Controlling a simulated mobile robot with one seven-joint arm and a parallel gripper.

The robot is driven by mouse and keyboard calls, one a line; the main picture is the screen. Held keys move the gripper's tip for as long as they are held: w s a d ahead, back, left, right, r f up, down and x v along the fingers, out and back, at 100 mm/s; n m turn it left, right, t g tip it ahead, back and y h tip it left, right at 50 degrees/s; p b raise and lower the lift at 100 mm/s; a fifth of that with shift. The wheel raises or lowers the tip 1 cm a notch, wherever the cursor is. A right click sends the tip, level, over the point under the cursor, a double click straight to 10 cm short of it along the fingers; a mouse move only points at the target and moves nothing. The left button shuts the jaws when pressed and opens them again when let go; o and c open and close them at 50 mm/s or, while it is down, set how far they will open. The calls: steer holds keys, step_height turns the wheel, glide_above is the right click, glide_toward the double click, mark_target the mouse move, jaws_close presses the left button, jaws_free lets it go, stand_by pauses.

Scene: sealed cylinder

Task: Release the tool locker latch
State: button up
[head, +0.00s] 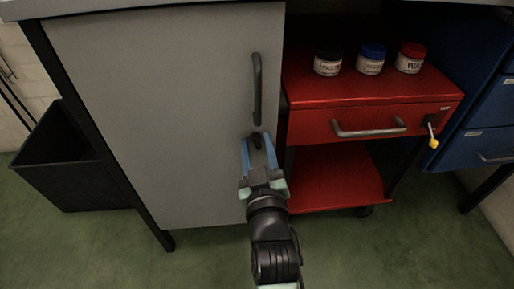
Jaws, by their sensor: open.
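The tool locker (165,110) has a grey door that looks shut. A dark vertical handle (257,88) is on the door's right side. Just below the handle is a small dark part (257,140), which may be the latch; it is partly hidden by my gripper. My gripper (258,146) is open in front of the door's lower right, with its fingers reaching up around or beside this dark part. I cannot tell whether they touch it.
A red cart (340,88) with jars on top and a drawer with a grey handle (368,128) stands close on the right. A yellow-tipped lever (432,132) sticks out there. A black bin (70,165) is at the left. The green floor in front is clear.

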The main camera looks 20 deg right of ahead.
steer(key=shift+w, duration=0.2)
jaws_close()
stand_by(0.3)
steer(key=shift+r+m+p, duration=0.25)
steer(key=shift+m+p, duration=0.55)
steer(key=shift+p, duration=0.3)
steer(key=shift+d+f+m+p, duration=0.1)
steer(key=shift+f+m+p, duration=0.15)
steer(key=shift+m+p, duration=0.5)
